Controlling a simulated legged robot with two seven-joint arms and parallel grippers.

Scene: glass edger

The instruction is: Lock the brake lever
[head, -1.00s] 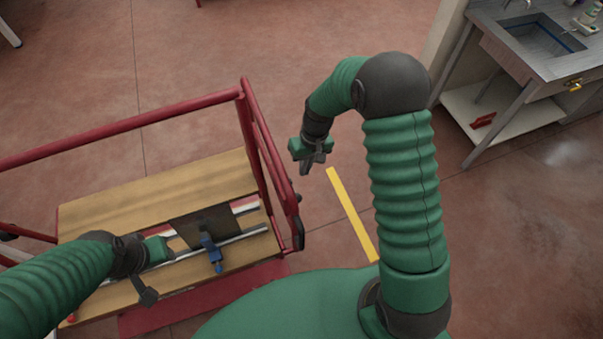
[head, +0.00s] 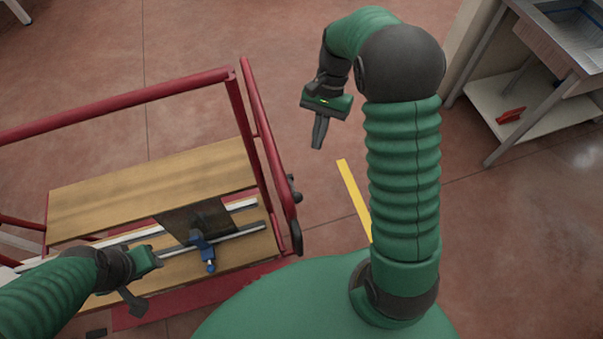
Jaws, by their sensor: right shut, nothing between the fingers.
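The red-framed cart (head: 246,85) with wooden boards stands at left. Black parts sit at its right end: a small knob (head: 294,187) and a longer dark piece (head: 297,237) at the bottom of the red rail. I cannot tell for sure which part is the brake lever. My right gripper (head: 318,145) is shut and empty, pointing down over the floor, to the right of the cart's end rail and apart from it. My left gripper (head: 134,302) is over the cart's near left part; its finger gap is not clear.
A blue clamp (head: 204,251) sits on a metal rail (head: 240,232) beside a dark plate (head: 190,218) on the cart. A yellow floor strip (head: 354,198) lies right of the cart. A sink bench (head: 560,45) stands at the upper right. Floor between is clear.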

